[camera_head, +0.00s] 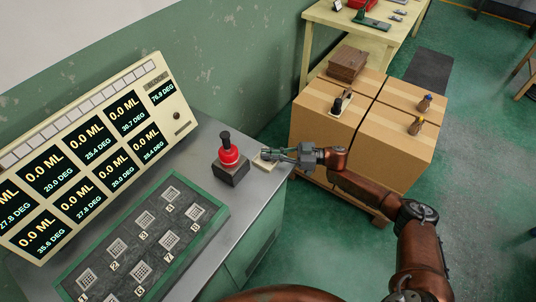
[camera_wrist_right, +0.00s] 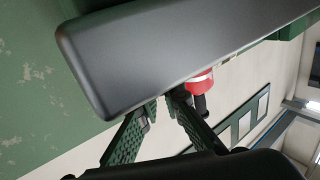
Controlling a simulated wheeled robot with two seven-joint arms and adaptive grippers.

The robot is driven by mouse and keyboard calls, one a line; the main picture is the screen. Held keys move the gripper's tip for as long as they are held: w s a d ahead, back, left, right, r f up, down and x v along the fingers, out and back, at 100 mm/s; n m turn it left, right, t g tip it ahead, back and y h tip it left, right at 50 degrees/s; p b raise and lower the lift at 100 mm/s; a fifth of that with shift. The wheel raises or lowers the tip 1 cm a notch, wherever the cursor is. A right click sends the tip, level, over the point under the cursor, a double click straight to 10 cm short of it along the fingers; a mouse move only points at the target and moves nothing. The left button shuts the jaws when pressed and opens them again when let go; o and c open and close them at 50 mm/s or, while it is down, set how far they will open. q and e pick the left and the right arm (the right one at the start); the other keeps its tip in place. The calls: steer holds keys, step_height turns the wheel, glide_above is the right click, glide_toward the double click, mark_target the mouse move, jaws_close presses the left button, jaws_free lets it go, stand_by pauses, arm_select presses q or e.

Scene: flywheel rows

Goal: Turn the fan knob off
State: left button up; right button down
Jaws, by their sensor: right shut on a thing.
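A small beige plate (camera_head: 264,162) lies on the grey counter at its right edge. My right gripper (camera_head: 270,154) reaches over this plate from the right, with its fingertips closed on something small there. I take it to be the fan knob, but the fingers hide it and its turn position cannot be read. In the right wrist view the fingers of my right gripper (camera_wrist_right: 163,103) come together at the tips, and the gripped thing is hidden. My left gripper is not in view.
A red knob with a black top (camera_head: 228,154) stands on a dark block just left of my right gripper; it also shows in the wrist view (camera_wrist_right: 201,84). A display panel (camera_head: 166,80) and a button board (camera_head: 222,210) are further left. Cardboard boxes (camera_head: 395,140) stand right.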

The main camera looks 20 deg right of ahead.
steer(key=c, duration=2.1)
jaws_free()
steer(key=v, duration=1.2)
